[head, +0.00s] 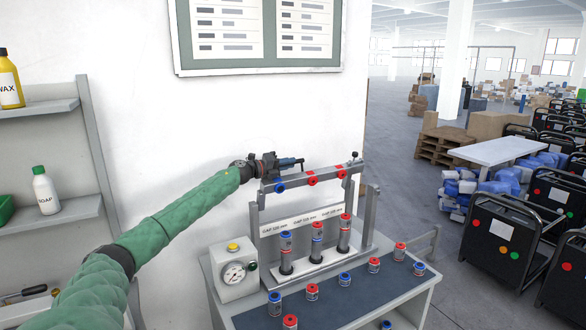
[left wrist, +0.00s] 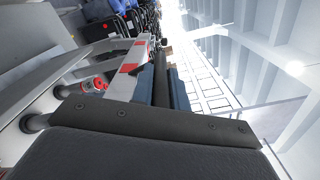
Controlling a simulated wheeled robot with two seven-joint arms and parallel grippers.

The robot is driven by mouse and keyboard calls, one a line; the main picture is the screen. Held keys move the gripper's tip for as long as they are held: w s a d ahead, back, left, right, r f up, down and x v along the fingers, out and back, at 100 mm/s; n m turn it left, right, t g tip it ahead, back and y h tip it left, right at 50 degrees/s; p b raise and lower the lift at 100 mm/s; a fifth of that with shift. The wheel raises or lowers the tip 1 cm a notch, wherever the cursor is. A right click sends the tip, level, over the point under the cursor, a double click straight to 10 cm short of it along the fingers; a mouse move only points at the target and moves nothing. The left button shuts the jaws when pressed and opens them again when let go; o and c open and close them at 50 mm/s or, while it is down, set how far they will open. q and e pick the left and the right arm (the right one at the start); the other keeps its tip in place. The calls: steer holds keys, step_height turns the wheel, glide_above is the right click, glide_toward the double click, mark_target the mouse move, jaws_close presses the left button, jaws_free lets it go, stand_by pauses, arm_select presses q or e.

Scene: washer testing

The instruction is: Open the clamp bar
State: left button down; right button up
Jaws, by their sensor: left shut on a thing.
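The clamp bar (head: 326,175) is a grey bar with red and blue round pads along it. It lies across the top of the grey test rig, above three upright cylinders (head: 317,245) with red or blue caps. The handle is mostly hidden by the gripper in the head view. My right gripper is not in view.
The rig stands on a grey bench (head: 400,290) with several loose cylinders in front. A gauge box (head: 235,272) with a yellow button is at the left. Shelves (head: 55,107) with bottles stand further left, and a board (head: 260,35) hangs on the wall behind.

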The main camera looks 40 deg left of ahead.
arm_select(q)
steer(key=shift+w+a+f+n+p, duration=0.1)
steer(key=shift+w+a+f+n, duration=0.2)
steer(key=shift+a+n, duration=0.45)
steer(key=shift+w+a+f+n+p, duration=0.15)
steer(key=shift+w+a+n, duration=0.2)
steer(key=shift+a+n, duration=0.4)
steer(key=shift+w+a+f+n+p, duration=0.1)
steer(key=shift+w+a+n, duration=0.25)
steer(key=shift+a+n, duration=0.4)
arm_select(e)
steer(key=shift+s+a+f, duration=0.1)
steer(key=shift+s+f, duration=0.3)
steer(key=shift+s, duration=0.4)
arm_select(q)
steer(key=shift+a, duration=0.1)
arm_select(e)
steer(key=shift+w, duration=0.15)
arm_select(q)
steer(key=c, duration=1.4)
jaws_free()
steer(key=shift+m, duration=0.25)
steer(key=shift+o, duration=0.2)
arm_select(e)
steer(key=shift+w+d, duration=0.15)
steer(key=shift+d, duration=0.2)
arm_select(q)
steer(key=shift+s, duration=0.1)
